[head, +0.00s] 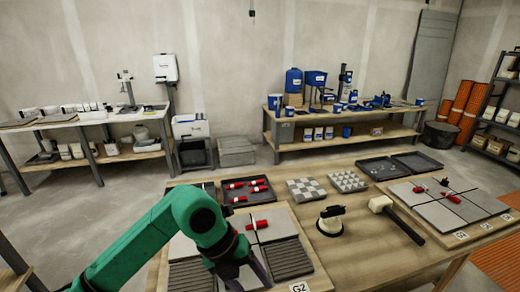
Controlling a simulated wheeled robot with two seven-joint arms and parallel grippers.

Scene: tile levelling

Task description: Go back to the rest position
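My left arm's green links reach in from the lower left, and its gripper (243,273) is low over the near tile board, marked G2 (299,288). The fingers are partly hidden by the wrist and the frame's bottom edge, so I cannot tell whether they are open or hold anything. Grey tiles (281,224) lie on that board, with a red piece (257,225) between them. My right gripper is not in view. A second board at the right carries grey tiles (446,213) with red pieces (451,198) on them.
The wooden table (350,258) also holds a dark tray of red pieces (246,190), two mosaic samples (306,189), a round device with a black handle (330,221), a white-headed mallet (381,204) and dark trays (386,168). Its front middle is clear. Benches stand behind.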

